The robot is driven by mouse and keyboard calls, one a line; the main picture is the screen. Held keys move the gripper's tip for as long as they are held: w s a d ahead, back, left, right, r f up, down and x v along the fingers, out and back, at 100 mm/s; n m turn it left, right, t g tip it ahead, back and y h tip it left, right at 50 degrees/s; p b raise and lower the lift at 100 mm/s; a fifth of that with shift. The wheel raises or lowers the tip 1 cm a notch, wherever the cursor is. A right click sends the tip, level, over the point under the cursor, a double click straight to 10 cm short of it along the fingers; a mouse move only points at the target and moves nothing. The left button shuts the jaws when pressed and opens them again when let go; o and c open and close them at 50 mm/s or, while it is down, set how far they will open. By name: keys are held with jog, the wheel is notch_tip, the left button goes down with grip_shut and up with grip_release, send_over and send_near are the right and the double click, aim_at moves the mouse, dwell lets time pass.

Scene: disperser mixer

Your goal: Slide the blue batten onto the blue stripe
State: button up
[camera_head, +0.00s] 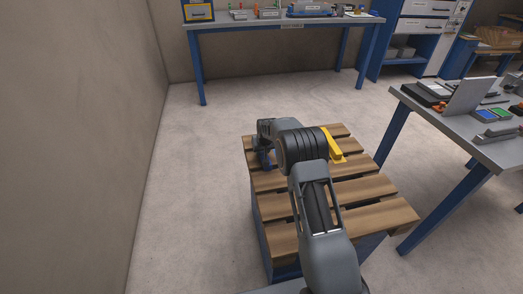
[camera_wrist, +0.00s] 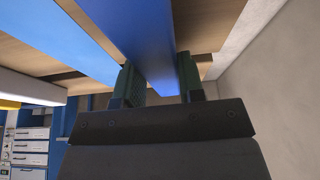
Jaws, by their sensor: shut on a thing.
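The blue batten (camera_wrist: 150,40) runs between the two dark fingers of my gripper (camera_wrist: 163,85) in the wrist view. The fingers are shut on its sides. A lighter blue band (camera_wrist: 62,42), which looks like the blue stripe, lies to the left of the batten and apart from it in that view. In the head view my gripper (camera_head: 265,148) is at the far left part of the wooden pallet (camera_head: 352,190). A small bit of blue (camera_head: 265,160) shows beside it. My arm hides most of the batten, and I cannot make out the stripe there.
A grey-topped bench (camera_head: 430,118) with tools stands to the right, another bench (camera_head: 270,22) at the back. A wall (camera_head: 95,120) rises at the left. The floor between is clear.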

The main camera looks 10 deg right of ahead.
jog(key=shift+s+d+b, duration=0.15)
jog(key=shift+d+b, duration=0.25)
jog(key=shift+d, duration=3.8)
jog(key=o, duration=1.1)
